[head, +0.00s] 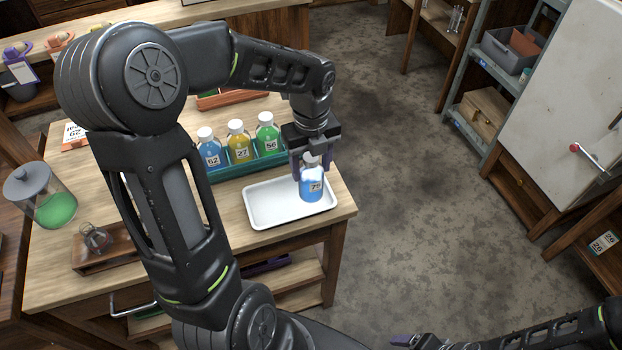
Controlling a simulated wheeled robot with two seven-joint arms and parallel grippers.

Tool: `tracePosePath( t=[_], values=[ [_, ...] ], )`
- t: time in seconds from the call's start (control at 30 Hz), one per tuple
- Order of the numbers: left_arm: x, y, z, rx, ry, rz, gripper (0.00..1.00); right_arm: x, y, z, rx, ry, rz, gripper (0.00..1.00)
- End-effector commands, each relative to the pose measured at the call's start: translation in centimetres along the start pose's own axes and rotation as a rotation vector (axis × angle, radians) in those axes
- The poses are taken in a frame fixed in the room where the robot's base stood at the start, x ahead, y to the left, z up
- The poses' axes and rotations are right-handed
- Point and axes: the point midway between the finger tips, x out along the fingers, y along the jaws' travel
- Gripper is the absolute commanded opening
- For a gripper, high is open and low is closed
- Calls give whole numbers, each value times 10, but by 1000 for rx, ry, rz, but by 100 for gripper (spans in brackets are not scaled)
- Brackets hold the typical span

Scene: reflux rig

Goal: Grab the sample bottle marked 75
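The sample bottle (312,189) has blue liquid, a white cap and a label that seems to read 75. It stands upright at the right part of the white tray (262,213), on the table. My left gripper (312,167) points down over it, its dark fingers on either side of the cap and neck. The fingers look apart, with the bottle top between them; the gripper partly hides the cap. Only a purple fingertip and part of my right gripper (405,340) show at the bottom edge, away from the table.
A green rack (236,170) behind the tray holds bottles marked 62 (211,158), 27 (240,150) and 56 (268,142). A lidded jar of green stuff (52,208) and a wooden stand with a flask (97,239) are at left. Open floor lies right of the table.

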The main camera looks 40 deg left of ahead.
Motion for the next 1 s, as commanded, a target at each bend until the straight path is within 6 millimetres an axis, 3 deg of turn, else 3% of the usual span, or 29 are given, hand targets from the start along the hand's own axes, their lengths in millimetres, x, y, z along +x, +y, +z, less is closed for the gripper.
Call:
tracePosePath(
  t=[0.63, 1.0],
  values=[
    [0, 0, 0, 0, 0, 0, 1, 0, 0, 0, 0, 0, 0, 78],
    [0, 0, 0, 0, -1, -1, 0, 0, 0, 0, 0, 0, 0, 78]
  ],
)
